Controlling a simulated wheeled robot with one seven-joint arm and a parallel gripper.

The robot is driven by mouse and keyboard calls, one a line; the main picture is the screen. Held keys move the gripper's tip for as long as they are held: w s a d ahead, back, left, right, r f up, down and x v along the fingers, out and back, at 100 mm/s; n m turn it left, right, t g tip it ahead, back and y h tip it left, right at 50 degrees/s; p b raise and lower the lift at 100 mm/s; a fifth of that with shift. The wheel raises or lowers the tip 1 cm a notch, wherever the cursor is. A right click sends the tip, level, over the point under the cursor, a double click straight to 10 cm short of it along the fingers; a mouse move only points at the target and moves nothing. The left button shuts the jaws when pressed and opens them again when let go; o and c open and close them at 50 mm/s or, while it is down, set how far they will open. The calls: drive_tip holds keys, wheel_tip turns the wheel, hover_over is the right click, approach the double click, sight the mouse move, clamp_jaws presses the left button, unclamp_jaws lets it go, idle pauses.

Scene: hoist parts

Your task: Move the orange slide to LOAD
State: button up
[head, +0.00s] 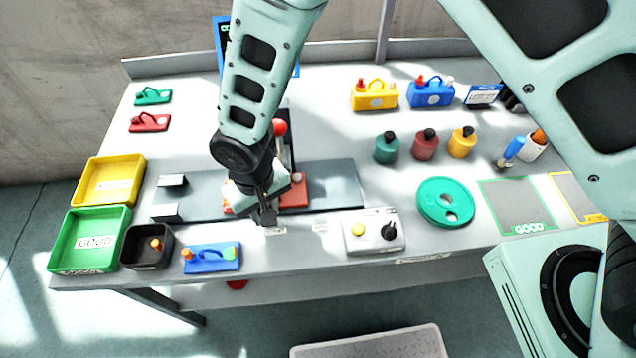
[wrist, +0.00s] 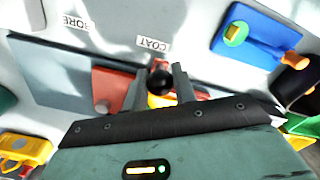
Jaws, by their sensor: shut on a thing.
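The orange slide (head: 294,192) sits on a long grey track plate (head: 335,182) near the front of the bench. My gripper (head: 268,212) is over its left part and hides some of it. In the wrist view the orange slide (wrist: 112,88) shows behind my gripper (wrist: 160,88), whose fingers are shut on the slide's black knob (wrist: 160,78). A COAT label (wrist: 152,44) lies just beyond the knob, and a BORE label (wrist: 78,20) is farther along the track. I cannot make out a LOAD label in either view.
A switch box (head: 373,232) is front right. A red-balled lever (head: 280,128) stands behind the track.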

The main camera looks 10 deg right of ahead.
drive_tip(key=a+b, duration=0.1)
drive_tip(key=a, duration=0.7)
drive_tip(key=shift+w+a, duration=0.15)
drive_tip(key=shift+a, duration=0.1)
drive_tip(key=o, duration=0.7)
drive_tip(key=shift+o, duration=0.2)
wheel_tip(320, 180, up, 9)
drive_tip(key=p, duration=0.5)
